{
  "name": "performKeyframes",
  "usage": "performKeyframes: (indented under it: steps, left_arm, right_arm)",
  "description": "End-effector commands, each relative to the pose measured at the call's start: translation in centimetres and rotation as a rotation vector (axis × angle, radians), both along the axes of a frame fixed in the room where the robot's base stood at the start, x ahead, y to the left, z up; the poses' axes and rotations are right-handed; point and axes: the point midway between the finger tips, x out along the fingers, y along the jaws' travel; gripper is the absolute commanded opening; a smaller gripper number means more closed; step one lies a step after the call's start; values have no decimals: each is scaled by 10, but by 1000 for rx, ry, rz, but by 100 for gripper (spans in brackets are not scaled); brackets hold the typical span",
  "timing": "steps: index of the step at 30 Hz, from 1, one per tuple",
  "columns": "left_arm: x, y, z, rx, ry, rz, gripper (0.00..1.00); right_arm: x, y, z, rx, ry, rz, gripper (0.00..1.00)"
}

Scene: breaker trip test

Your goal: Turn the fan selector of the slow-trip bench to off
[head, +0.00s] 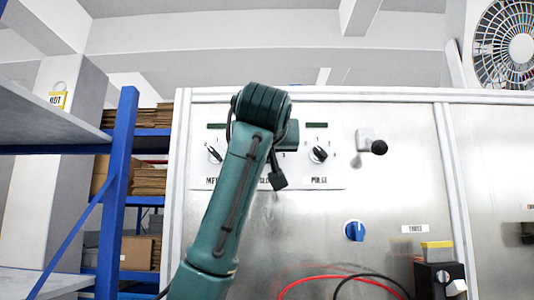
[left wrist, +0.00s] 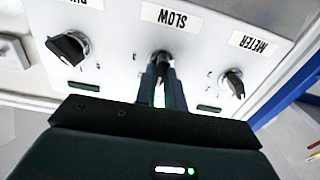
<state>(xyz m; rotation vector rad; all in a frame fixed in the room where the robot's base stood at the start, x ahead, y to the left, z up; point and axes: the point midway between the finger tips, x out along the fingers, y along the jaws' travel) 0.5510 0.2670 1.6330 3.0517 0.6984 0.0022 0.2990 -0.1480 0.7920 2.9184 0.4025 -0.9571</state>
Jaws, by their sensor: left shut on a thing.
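The slow-trip bench's selector is the black knob (left wrist: 162,58) by the SLOW label (left wrist: 164,17), in the middle of three knobs on the white plate (head: 335,180). My left gripper (left wrist: 163,78) is shut on this knob, with its two fingers on either side of it. The left wrist view is upside down. In the head view my left arm covers the SLOW knob and my fingertips. The METER knob (head: 215,154) is to the left and the PULSE knob (head: 319,154) to the right; both are free. My right gripper is in neither view.
To the right on the metal panel are a lever with a black ball (head: 379,147) and a blue knob (head: 354,230). Red and black cables (head: 330,279) loop below. A black box (head: 438,280) stands lower right. A blue shelf post (head: 117,190) stands left.

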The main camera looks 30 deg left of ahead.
Motion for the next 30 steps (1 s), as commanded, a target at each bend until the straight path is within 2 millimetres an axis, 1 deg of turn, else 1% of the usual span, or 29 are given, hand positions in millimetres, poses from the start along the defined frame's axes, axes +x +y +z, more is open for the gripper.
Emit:
performKeyframes:
  steps: [9,18,24,30]
  left_arm:
    - [0,-1,-1,-274,-130,-4,0]
    - [-1,1,-1,-503,-242,-1,0]
    - [-1,1,-1,-614,-295,0,0]
    - [-1,2,-1,-680,-328,1,0]
  right_arm:
    - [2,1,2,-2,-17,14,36]
    - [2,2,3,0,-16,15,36]
    - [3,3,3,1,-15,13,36]
    - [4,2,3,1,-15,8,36]
